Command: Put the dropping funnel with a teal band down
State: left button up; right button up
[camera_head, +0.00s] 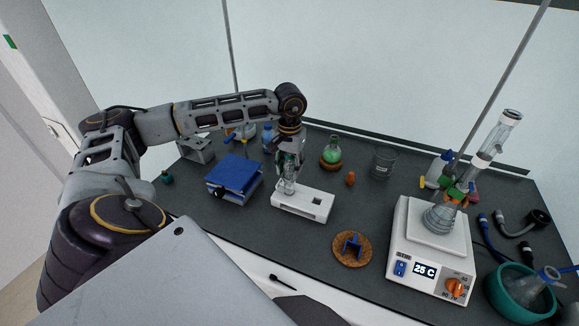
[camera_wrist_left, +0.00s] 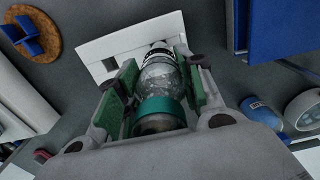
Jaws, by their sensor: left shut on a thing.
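My left gripper (camera_head: 289,160) points down and is shut on the dropping funnel (camera_head: 288,184), a clear glass piece. In the left wrist view the funnel's glass body (camera_wrist_left: 160,80) and its teal band (camera_wrist_left: 160,108) sit between the green finger pads of the left gripper (camera_wrist_left: 160,88). The funnel's lower end is over the left part of a white stand (camera_head: 312,204); whether it touches the stand or sits in it I cannot tell. The stand also shows behind the funnel in the left wrist view (camera_wrist_left: 100,48). My right gripper is not in view.
A blue-topped jack (camera_head: 235,172) stands left of the stand. Behind are a green-filled flask (camera_head: 331,152) and a beaker (camera_head: 382,163). A cork ring (camera_head: 352,262) with a blue piece lies in front. A hotplate (camera_head: 430,250) carries glassware, beside a teal bowl (camera_head: 497,288).

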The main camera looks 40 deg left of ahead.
pick_arm(q)
jog(key=shift+f, duration=0.15)
jog(key=o, duration=1)
jog(key=shift+r, duration=0.2)
jog(key=shift+r+p, duration=0.5)
jog(key=shift+p, duration=0.1)
notch_tip(320, 180, up, 12)
jog(key=b, duration=0.2)
jog(key=shift+f, duration=0.1)
